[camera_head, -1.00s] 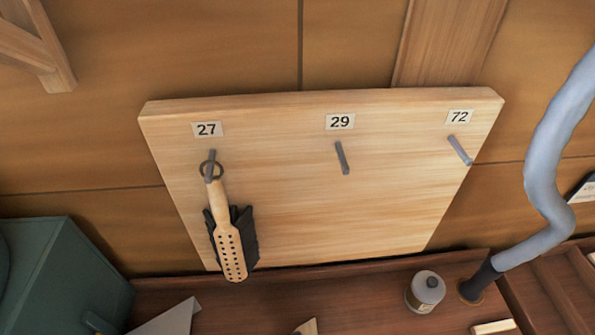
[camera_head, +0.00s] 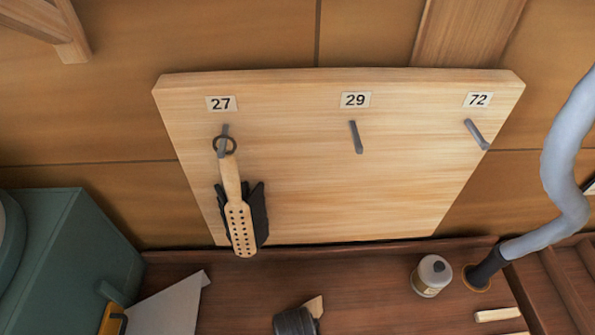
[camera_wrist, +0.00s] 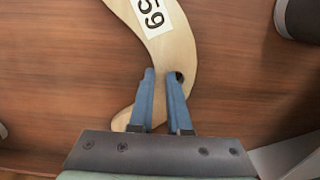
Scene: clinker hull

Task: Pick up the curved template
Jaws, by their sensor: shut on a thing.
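The curved template is a pale wooden, bent piece (camera_wrist: 178,45) with a white label "59", seen in the wrist view. My gripper (camera_wrist: 161,75) has blue fingers shut on its narrower part, close to a dark hole. The template's label end runs off the top of that view, and its other end curves to the lower left behind the fingers. It is over or on the reddish-brown wooden surface; I cannot tell if it touches. My gripper cannot be made out in the head view. A pale wooden tip (camera_head: 315,306) shows at the bottom there; I cannot tell whether it is the template.
A pegboard (camera_head: 310,195) with pegs labelled 27, 29 and 72 leans at the back; a perforated wooden tool (camera_head: 239,220) hangs on 27. Pegs 29 and 72 are bare.

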